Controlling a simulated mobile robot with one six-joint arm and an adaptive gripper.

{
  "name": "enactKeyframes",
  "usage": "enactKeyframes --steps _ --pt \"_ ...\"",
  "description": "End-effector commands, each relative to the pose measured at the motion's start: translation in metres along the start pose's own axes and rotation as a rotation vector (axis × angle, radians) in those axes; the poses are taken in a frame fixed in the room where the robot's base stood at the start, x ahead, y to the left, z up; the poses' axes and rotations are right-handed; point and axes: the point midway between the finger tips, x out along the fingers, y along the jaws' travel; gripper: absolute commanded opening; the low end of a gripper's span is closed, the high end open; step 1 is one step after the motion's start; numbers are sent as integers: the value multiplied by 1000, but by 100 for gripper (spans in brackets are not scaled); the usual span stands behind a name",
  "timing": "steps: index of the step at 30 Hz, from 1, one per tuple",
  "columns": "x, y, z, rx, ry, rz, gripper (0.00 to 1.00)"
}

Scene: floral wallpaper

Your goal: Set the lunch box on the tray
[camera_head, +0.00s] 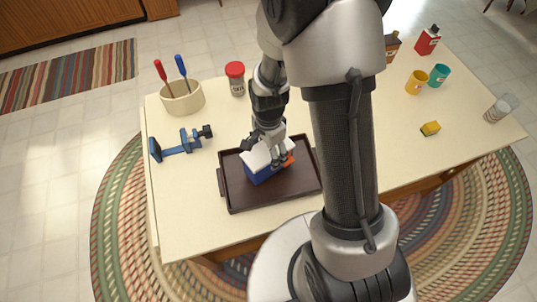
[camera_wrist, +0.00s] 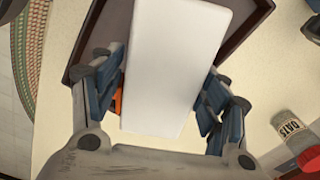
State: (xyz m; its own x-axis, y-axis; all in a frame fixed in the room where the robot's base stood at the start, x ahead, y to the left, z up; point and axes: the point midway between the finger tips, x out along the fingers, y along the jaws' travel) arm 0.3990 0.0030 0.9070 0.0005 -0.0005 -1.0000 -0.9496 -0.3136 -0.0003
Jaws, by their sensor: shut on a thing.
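The lunch box (camera_head: 262,169) is blue with a white lid and an orange part on its right side. In the head view it is over the middle of the dark brown tray (camera_head: 236,195); I cannot tell whether it touches the tray floor. My gripper (camera_head: 268,152) is shut on the lunch box from above. In the wrist view the white lid (camera_wrist: 172,65) fills the space between the two fingers, with the tray rim (camera_wrist: 84,40) beyond it. The gripper and my arm hide part of the tray's right side.
A blue clamp (camera_head: 178,147) lies left of the tray. A cream crock (camera_head: 183,99) with screwdrivers and a red-lidded oats jar (camera_head: 236,79) stand behind. Yellow (camera_head: 417,82) and teal (camera_head: 439,75) cups, a yellow block (camera_head: 430,129) and a glass jar (camera_head: 497,111) are at right.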

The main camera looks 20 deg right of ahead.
Motion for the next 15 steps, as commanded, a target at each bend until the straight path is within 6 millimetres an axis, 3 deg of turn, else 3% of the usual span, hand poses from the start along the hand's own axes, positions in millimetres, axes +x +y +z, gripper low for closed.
enactKeyframes --steps 4,15 --pt "24 0 0 0 0 1 25" --pt "28 0 0 0 0 -1 25"
